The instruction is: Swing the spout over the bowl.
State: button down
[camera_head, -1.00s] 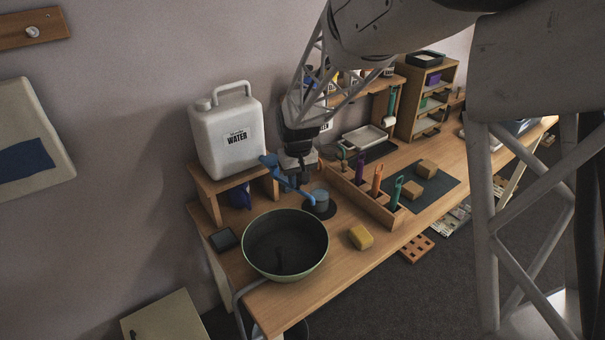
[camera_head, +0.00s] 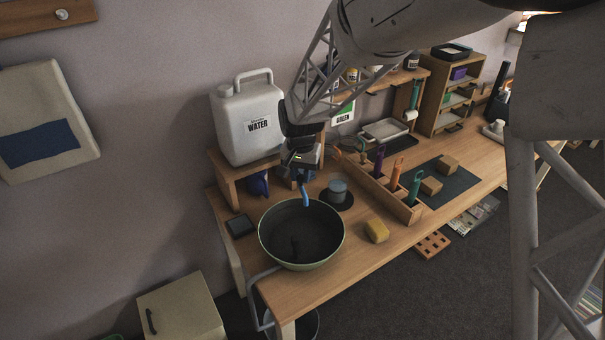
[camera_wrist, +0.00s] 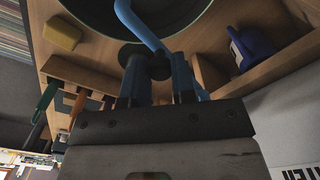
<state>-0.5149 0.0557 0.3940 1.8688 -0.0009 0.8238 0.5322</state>
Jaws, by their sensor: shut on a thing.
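The blue spout (camera_head: 306,196) reaches down and forward from my gripper (camera_head: 303,180), its outer end over the back rim of the bowl (camera_head: 264,243). In the wrist view the spout (camera_wrist: 141,24) runs past the rim of the dark bowl (camera_wrist: 198,22). My gripper (camera_wrist: 158,80) is shut on the spout near its base; the fingers hide part of it. The bowl is dark inside with a pale green rim and stands on the table's near left end.
A white water jug (camera_head: 244,122) stands on a wooden stand behind my gripper. A grey-blue cup (camera_head: 338,190) sits on a dark round pad right of the spout. A yellow sponge (camera_head: 376,231) and a wooden tool rack (camera_head: 407,213) lie farther right.

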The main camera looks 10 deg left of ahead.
aim_at(300, 176)
jog(key=shift+a, duration=0.1)
jog(key=c, duration=0.9)
grip_release()
jog(key=shift+c, duration=0.2)
jog(key=shift+r, duration=3.95)
